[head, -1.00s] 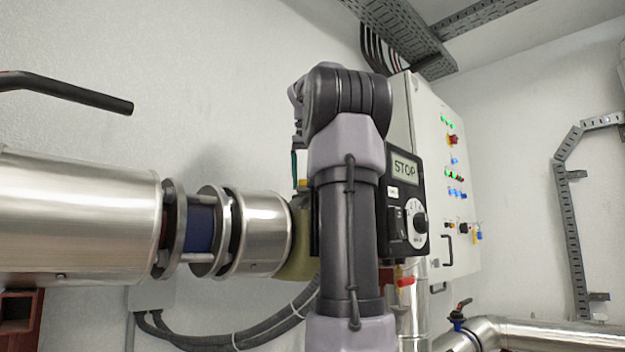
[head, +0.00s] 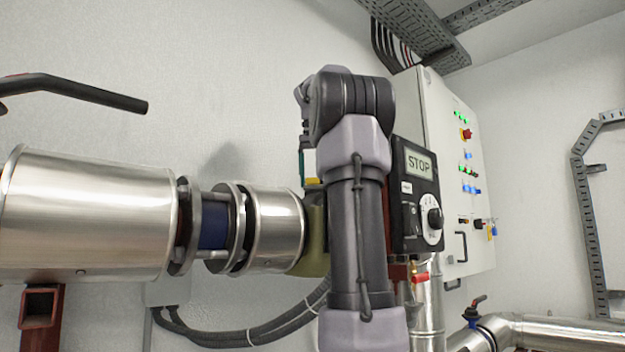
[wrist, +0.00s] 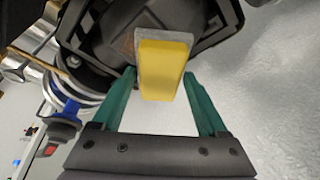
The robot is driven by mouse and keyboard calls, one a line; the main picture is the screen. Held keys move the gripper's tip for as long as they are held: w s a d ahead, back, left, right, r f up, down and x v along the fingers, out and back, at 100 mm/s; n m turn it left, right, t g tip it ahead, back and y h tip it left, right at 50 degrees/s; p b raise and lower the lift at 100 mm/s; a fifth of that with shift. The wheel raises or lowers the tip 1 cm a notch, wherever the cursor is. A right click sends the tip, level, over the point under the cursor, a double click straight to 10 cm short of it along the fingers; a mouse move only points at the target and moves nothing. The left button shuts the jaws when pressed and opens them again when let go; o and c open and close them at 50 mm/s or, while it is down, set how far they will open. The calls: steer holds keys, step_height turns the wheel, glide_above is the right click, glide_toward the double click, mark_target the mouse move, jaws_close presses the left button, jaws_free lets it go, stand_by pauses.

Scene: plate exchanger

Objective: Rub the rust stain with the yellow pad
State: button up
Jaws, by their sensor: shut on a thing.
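My gripper (wrist: 160,76) has green fingers and is shut on the yellow pad (wrist: 164,68) in the wrist view. The pad has a grey layer at its far end, which is close to a dark ribbed housing (wrist: 195,20). A small brownish patch (wrist: 127,43), possibly the rust stain, shows just left of the pad's far end. The pad hides part of that area, and I cannot tell whether it touches the surface. In the head view my arm hides most of the gripper; only a bit of green and yellow shows left of it.
A large metal pipe (head: 90,220) with flanges runs in from the left. A black lever (head: 75,90) juts out above it.

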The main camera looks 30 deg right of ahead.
steer(key=shift+s+d, duration=0.15)
steer(key=shift+s, duration=0.8)
steer(key=shift+s+d, duration=0.1)
steer(key=shift+s, duration=0.85)
steer(key=shift+s+d+f, duration=0.1)
steer(key=shift+s+d, duration=0.05)
steer(key=shift+s, duration=0.6)
steer(key=shift+s+d, duration=0.1)
steer(key=shift+s, duration=0.65)
steer(key=shift+w, duration=0.1)
steer(key=shift+w+a+r, duration=0.1)
steer(key=shift+w+a, duration=0.1)
steer(key=shift+w, duration=1.15)
steer(key=shift+w+a+r, duration=0.1)
steer(key=shift+w+a, duration=0.1)
steer(key=shift+w, duration=1.2)
steer(key=shift+w+a, duration=0.2)
steer(key=shift+w, duration=1.15)
steer(key=shift+r, duration=3)
steer(key=shift+s, duration=0.1)
